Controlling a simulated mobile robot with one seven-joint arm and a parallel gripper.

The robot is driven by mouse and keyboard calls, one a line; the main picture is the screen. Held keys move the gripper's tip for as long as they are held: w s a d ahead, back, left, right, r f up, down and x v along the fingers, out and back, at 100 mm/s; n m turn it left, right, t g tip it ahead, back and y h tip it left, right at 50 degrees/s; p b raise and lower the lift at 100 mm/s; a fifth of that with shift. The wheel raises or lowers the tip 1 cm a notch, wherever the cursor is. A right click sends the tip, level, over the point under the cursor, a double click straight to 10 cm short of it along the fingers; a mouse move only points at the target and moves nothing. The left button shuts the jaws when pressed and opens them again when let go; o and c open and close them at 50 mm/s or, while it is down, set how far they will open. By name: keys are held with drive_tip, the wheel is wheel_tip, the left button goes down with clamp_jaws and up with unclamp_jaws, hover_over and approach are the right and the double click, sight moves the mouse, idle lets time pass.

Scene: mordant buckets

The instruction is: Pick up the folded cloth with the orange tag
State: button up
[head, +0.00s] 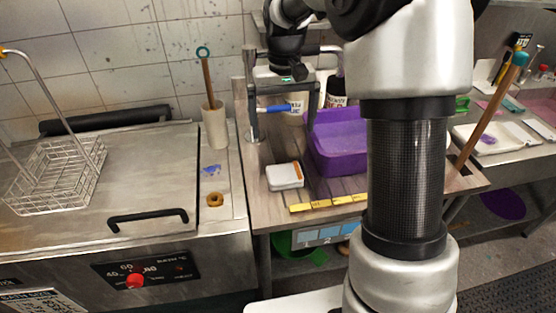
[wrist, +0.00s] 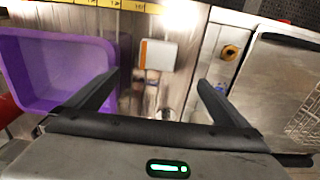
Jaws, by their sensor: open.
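The folded cloth (head: 285,177) is a small white square with an orange tag along one edge. My gripper (head: 284,122) hangs above and behind the cloth, open and empty. In the wrist view my gripper (wrist: 158,79) has its two dark fingers spread wide, apart from the cloth.
A purple tub (head: 335,158) stands right of the cloth. A yellow marked strip (head: 328,202) runs along the board's front edge. A cup with a stick (head: 214,125) and a steel bath with a black-handled lid (head: 120,190) are to the left. A wire basket (head: 60,175) sits on the lid.

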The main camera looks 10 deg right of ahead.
hover_over(285, 172)
drive_tip(key=f, duration=1.1)
drive_tip(key=shift+w+a+f, duration=0.15)
drive_tip(key=shift+a+f, duration=0.1)
drive_tip(key=shift+d+f, duration=0.15)
drive_tip(key=shift+f, duration=1.15)
drive_tip(key=shift+d+f, duration=0.1)
drive_tip(key=shift+f, duration=1.2)
drive_tip(key=c, duration=1.2)
